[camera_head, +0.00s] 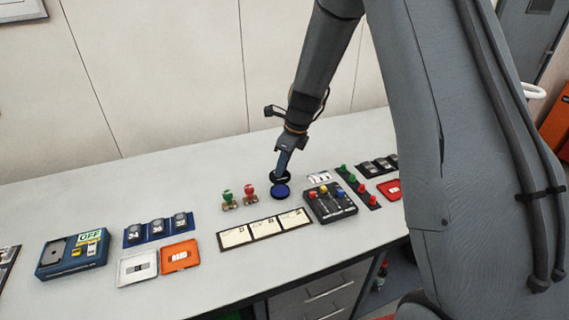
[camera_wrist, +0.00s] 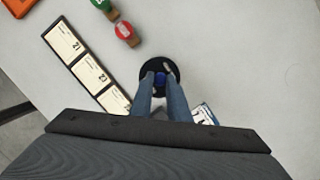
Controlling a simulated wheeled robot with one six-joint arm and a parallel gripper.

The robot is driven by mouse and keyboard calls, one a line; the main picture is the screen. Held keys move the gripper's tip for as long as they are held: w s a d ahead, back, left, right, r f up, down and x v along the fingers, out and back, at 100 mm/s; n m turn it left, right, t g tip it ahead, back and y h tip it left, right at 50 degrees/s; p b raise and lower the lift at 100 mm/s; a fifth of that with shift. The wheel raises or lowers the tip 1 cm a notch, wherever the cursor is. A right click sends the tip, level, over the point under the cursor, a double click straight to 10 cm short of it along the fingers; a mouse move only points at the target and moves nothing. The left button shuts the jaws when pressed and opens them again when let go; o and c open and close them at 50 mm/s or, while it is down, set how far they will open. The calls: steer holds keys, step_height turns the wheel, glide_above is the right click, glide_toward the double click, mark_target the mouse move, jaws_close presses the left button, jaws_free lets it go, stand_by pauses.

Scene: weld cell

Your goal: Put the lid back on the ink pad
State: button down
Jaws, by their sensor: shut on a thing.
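The ink pad (camera_head: 281,192) is a round, dark blue disc on the grey table, beside the calendar cards. The lid is a black disc (camera_head: 287,178), showing just above and behind the pad in the head view. My gripper (camera_head: 281,172) points down and is shut on the lid. In the wrist view the fingertips (camera_wrist: 160,76) meet over the middle of the black lid (camera_wrist: 148,84). A blue patch shows between the fingers; I cannot tell whether it is a knob. The pad is not clearly seen there, and the gap between lid and pad cannot be judged.
Green (camera_head: 227,197) and red (camera_head: 250,194) stamps stand left of the pad. Three calendar cards (camera_head: 265,232) lie in front. A dark tray with coloured knobs (camera_head: 330,202) stands right, near a white card (camera_wrist: 204,114). The table behind is clear.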

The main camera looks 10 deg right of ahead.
mark_target(284, 176)
steer(key=shift+f+b, duration=1.7)
steer(key=shift+f, duration=0.2)
steer(key=shift+f+b, duration=0.35)
steer(key=shift+f, duration=0.6)
steer(key=shift+p, duration=0.6)
steer(key=shift+f, duration=0.15)
steer(key=shift+p, duration=0.45)
stand_by(0.6)
steer(key=c, duration=1.1)
jaws_free()
